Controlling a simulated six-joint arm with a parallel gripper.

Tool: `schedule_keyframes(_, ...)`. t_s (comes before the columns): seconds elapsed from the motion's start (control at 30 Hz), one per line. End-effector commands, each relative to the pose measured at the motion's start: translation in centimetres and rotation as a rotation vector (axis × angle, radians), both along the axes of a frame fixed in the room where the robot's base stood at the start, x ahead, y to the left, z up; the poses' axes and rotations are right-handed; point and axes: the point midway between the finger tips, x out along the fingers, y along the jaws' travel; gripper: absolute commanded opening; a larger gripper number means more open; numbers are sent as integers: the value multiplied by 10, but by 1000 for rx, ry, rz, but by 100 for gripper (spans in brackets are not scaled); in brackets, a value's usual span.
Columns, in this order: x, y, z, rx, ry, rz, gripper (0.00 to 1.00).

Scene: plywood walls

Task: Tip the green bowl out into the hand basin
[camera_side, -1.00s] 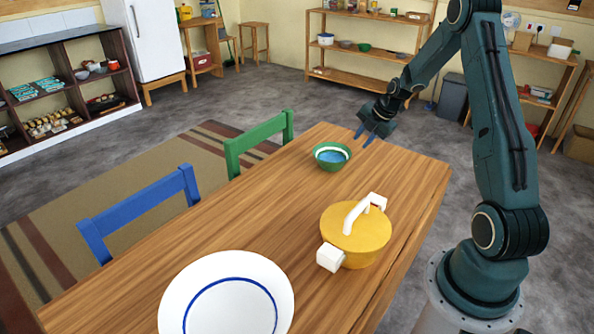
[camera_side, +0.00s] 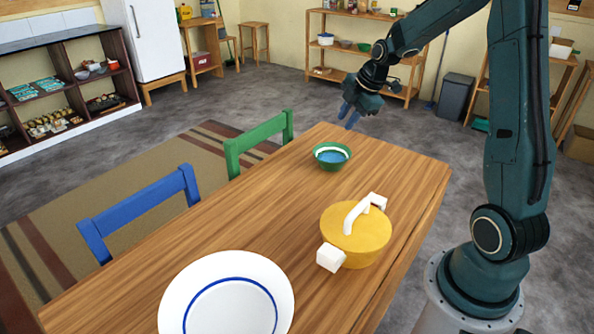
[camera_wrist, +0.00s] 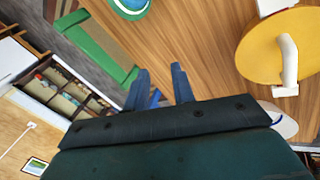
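The green bowl (camera_side: 332,164) stands upright on the table, with something blue inside it. Part of it shows at the top of the wrist view (camera_wrist: 131,10). The hand basin, a wide white round vessel with a blue ring (camera_side: 180,298), sits at the table's near end. A sliver of it shows behind my gripper in the wrist view. My gripper (camera_side: 348,116) is above and slightly right of the bowl in the side view, apart from it. Its two blue fingers are spread with nothing between them, as the wrist view (camera_wrist: 160,88) also shows.
A yellow lidded pot (camera_side: 357,238) with white handles stands on the wooden table (camera_side: 240,215) between bowl and basin, toward the right edge. A green chair (camera_side: 258,142) and a blue chair (camera_side: 140,208) line the left edge. The table's middle left is clear.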

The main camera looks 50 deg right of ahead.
Motion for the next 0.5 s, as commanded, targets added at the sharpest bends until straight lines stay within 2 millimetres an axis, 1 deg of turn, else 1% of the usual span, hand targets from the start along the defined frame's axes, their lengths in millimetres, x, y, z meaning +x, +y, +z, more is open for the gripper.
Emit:
schedule_keyframes(0.03,-3,15,13,11,-5,-28,25)
schedule_keyframes(0.2,-19,60,46,66,-10,-157,25)
schedule_keyframes(0.37,-41,99,72,121,-17,-281,25)
schedule_keyframes(0.5,-65,131,90,173,-28,-391,25)
